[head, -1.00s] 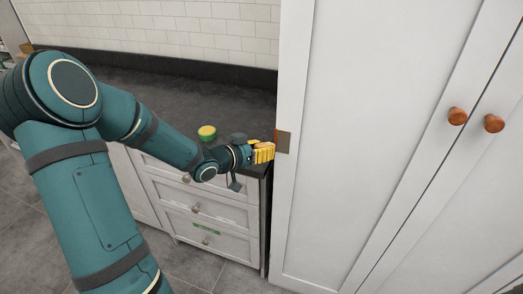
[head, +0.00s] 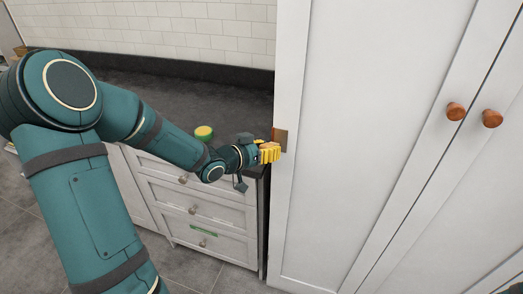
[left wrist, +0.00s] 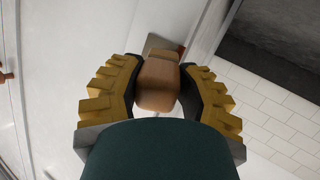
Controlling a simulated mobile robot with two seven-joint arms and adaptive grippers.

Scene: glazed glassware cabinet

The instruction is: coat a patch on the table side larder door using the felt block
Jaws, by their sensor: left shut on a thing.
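The larder door (head: 383,150) is a tall white panel on the right in the head view. A grey-brown patch (head: 282,141) shows near its left edge, with an orange-brown strip along the patch's left side. My left gripper (head: 270,152), with yellow fingers, is at the door's edge, just below and left of the patch. In the left wrist view its fingers are shut on the brown felt block (left wrist: 158,86). The patch (left wrist: 157,44) shows just beyond the block and is partly hidden by it. I cannot tell whether they touch. My right gripper is out of view.
A dark worktop (head: 130,84) runs left of the larder, above white drawers (head: 205,200). A green and yellow round thing (head: 204,133) sits on it, near my left forearm. Two round wooden knobs (head: 456,111) stick out at the right.

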